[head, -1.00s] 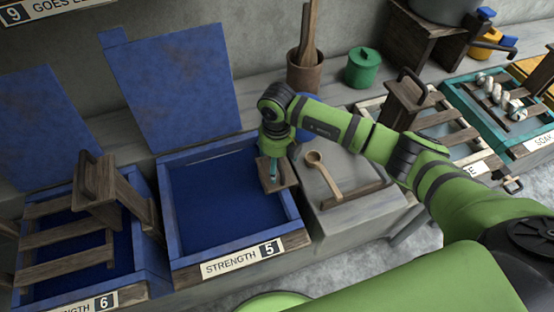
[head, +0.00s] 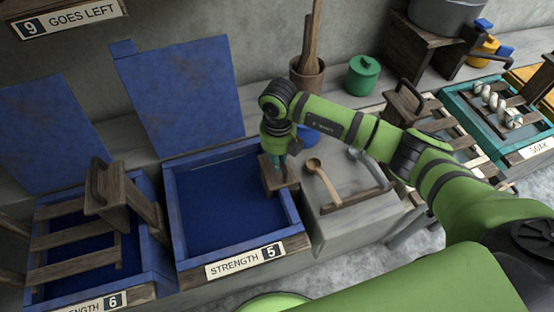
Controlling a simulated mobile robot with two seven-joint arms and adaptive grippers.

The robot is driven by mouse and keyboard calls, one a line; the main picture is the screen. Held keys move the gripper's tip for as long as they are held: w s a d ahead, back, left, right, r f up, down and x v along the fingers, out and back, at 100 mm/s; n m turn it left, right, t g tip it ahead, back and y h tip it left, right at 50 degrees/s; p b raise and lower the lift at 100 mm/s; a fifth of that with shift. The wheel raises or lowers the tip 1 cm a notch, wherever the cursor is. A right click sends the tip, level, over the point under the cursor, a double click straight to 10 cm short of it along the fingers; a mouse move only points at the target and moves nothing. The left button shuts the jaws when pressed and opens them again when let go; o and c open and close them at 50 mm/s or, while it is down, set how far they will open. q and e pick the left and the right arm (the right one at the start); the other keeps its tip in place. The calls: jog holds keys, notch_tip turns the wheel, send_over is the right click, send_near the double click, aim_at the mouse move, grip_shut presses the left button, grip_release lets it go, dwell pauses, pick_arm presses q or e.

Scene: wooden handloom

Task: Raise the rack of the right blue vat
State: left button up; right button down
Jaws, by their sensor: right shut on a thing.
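The right blue vat (head: 299,222), labelled STRENGTH 5, is at the centre with dark blue liquid inside. A wooden upright of its rack (head: 281,183) shows at the vat's right wall; the rest of the rack is not visible, and the liquid looks like a plain blue surface. My right gripper (head: 276,160) points down at the top of this upright and is shut on the rack. The fingertips and the handle are partly hidden by the wrist. My left gripper is not in view.
A vat labelled 6 (head: 152,262) stands at left, its slatted rack (head: 70,238) showing. Blue lids (head: 182,97) lean behind. Right of vat 5 is a grey block with a wooden ladle (head: 322,178). A brown pot (head: 307,76) and green canister (head: 363,75) stand behind my arm.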

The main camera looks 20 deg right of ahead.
notch_tip(320, 180, up, 14)
jog(key=p, duration=0.9)
jog(key=shift+w+d, duration=0.3)
jog(key=shift+d, duration=0.05)
jog(key=shift+r, duration=0.1)
jog(key=c, duration=1)
grip_release()
jog(key=shift+c, duration=0.2)
jog(key=o, duration=1)
jog(key=shift+s+d, duration=0.1)
jog(key=shift+a, duration=0.2)
